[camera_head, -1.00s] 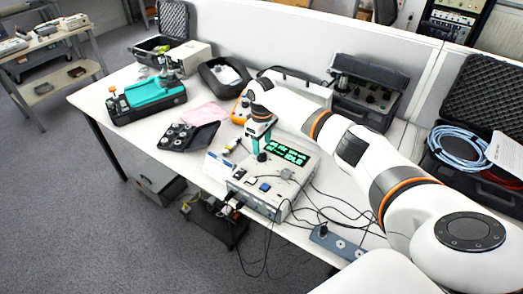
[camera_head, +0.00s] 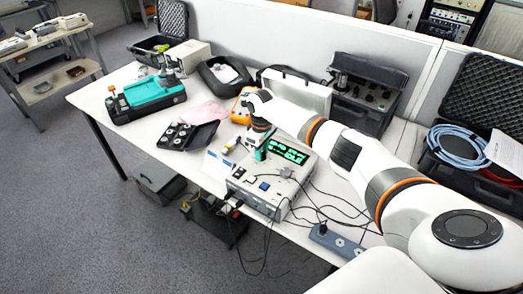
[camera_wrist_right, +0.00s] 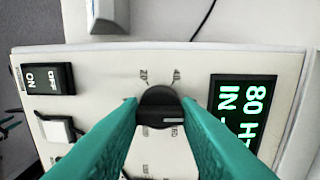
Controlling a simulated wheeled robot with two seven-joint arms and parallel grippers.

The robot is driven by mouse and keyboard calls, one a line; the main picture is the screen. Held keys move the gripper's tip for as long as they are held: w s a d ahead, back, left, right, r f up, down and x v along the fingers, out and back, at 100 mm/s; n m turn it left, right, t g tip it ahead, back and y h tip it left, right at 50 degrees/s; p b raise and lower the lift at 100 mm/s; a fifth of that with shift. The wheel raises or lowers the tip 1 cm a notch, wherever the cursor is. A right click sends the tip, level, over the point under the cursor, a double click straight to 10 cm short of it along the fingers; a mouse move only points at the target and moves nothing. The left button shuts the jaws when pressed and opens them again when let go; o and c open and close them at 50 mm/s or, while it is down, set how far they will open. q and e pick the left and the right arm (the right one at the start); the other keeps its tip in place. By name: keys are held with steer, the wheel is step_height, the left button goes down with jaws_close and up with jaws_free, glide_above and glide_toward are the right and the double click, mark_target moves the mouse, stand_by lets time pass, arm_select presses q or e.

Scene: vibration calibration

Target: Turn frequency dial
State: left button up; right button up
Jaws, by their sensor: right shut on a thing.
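The control box (camera_head: 288,187) is a pale unit on the white bench, with a black display (camera_head: 289,151) of green text. In the right wrist view the display (camera_wrist_right: 243,115) shows "80 H" and "IN", partly cut off. The black frequency dial (camera_wrist_right: 160,106) sits on the box's panel, its white pointer line towards the right of the picture. My right gripper (camera_wrist_right: 160,110) has its teal fingers on both sides of the dial, shut on it. It also shows in the head view (camera_head: 261,154), over the box's top. The fingers hide some dial markings. My left gripper is out of view.
An ON/OFF rocker switch (camera_wrist_right: 46,79) and a white button (camera_wrist_right: 59,129) are left of the dial. Dark cables hang around the box. A black tray (camera_head: 187,135), a teal-topped device (camera_head: 150,95) and open cases stand around the bench.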

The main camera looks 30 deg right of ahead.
steer(key=m+p, duration=0.2)
steer(key=shift+a+r+m+p, duration=0.1)
steer(key=shift+r+m+p, duration=0.1)
steer(key=shift+m+p, duration=0.1)
steer(key=m+p, duration=0.2)
steer(key=shift+m, duration=0.3)
steer(key=m+p, duration=0.2)
steer(key=m, duration=0.1)
steer(key=shift+f+m+p, duration=0.15)
steer(key=shift+m+p, duration=0.55)
steer(key=shift+m, duration=1.2)
steer(key=o, duration=1)
